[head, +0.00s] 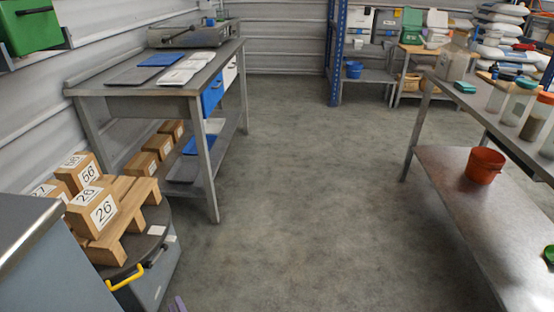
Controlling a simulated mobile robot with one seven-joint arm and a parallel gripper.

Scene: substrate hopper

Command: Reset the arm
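I do not see my arm or my gripper clearly anywhere in the head view. A small purple shape (179,305) pokes up at the bottom edge, left of centre. Too little of it shows to tell what it is. The task names no other object.
A grey workbench (130,91) with trays stands at the left. Numbered boxes (103,208) sit on a wooden pallet above a grey bin (150,288). A metal table (440,165) with jars and an orange bucket (485,165) stands at the right. The floor (290,200) between is clear.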

